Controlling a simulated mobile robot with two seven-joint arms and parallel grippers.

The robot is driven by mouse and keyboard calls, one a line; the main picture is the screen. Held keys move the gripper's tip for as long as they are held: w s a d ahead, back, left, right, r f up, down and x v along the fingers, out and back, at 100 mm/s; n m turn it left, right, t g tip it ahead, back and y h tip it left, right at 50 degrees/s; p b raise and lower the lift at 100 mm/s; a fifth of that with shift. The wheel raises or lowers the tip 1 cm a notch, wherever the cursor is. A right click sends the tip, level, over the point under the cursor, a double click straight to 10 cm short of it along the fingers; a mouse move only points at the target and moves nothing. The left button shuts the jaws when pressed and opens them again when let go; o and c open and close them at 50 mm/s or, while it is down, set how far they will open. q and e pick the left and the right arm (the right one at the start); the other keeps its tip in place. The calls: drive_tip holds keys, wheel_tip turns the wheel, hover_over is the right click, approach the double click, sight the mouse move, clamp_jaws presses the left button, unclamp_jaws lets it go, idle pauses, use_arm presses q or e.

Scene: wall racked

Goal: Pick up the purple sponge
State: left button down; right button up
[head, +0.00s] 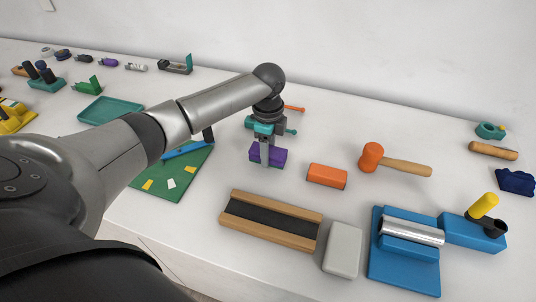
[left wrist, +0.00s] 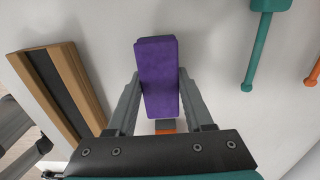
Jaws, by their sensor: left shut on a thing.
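The purple sponge (head: 279,156) is a small block near the middle of the white bench in the head view. My left gripper (head: 268,153) comes down on it from above and is shut on it. In the left wrist view the sponge (left wrist: 158,75) stands between the two grey fingers of my left gripper (left wrist: 160,92), with a finger against each long side. I cannot tell whether the sponge touches the bench.
An orange block (head: 327,176) lies right of the sponge, with an orange-headed mallet (head: 372,157) beyond. A wood-edged black tray (head: 232,207) and a grey block (head: 343,250) lie in front. A green board (head: 183,187) lies left. The wall stands behind.

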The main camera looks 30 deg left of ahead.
use_arm(q)
wheel_tip(320, 180, up, 18)
drive_tip(key=p, duration=0.1)
drive_tip(key=shift+p, duration=0.4)
drive_tip(key=c, duration=0.8)
unclamp_jaws()
drive_tip(key=c, duration=0.7)
